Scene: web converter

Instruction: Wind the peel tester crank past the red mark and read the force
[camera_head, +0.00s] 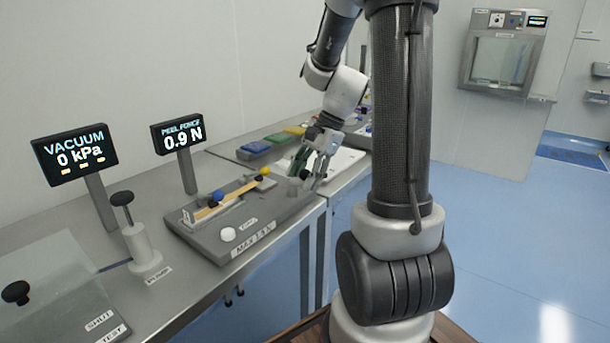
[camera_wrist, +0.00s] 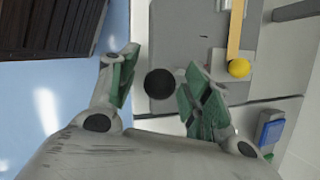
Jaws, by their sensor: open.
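The yellow ball (camera_wrist: 239,67) also shows in the wrist view. The peel force display (camera_head: 182,137) reads 0.9 N. My gripper (camera_head: 310,180) is open over the base's right end. In the wrist view, a dark round knob (camera_wrist: 159,83), apparently the crank's handle, lies between the spread fingers of my gripper (camera_wrist: 161,65). Whether they touch it is unclear. I cannot make out a red mark.
A vacuum display (camera_head: 75,153) reads 0 kPa, behind a pump with a black-topped plunger (camera_head: 138,240). A clear lid (camera_head: 50,285) lies at the front left. Blue (camera_head: 255,147), green and yellow trays sit behind the tester. Open blue floor (camera_head: 500,230) lies right of the bench.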

